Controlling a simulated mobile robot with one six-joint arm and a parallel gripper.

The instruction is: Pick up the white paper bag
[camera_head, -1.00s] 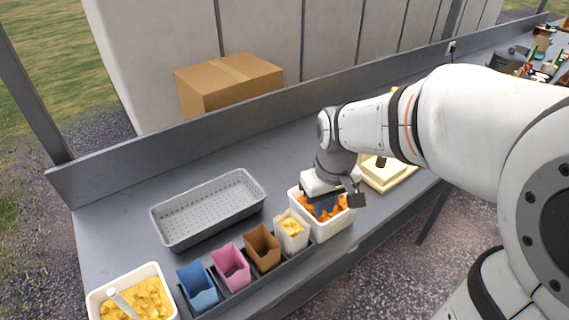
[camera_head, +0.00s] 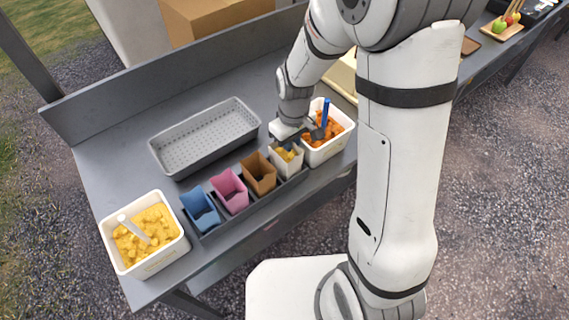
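The white paper bag (camera_head: 287,161) stands upright in the right end of a dark rack, with yellow sweets showing in its open top. My gripper (camera_head: 297,142) is low over the bag, at its top and near the left wall of the tub of orange sweets. Its fingers are small and dark here and partly hidden by its own white body. I cannot tell whether they are open or shut, or whether they touch the bag.
Brown (camera_head: 259,174), pink (camera_head: 230,191) and blue (camera_head: 200,209) bags stand left of it. The orange-sweets tub (camera_head: 330,151) with a blue scoop (camera_head: 325,113) is close on the right. A grey perforated tray (camera_head: 205,140) lies behind. A yellow-sweets tub (camera_head: 153,267) is front left.

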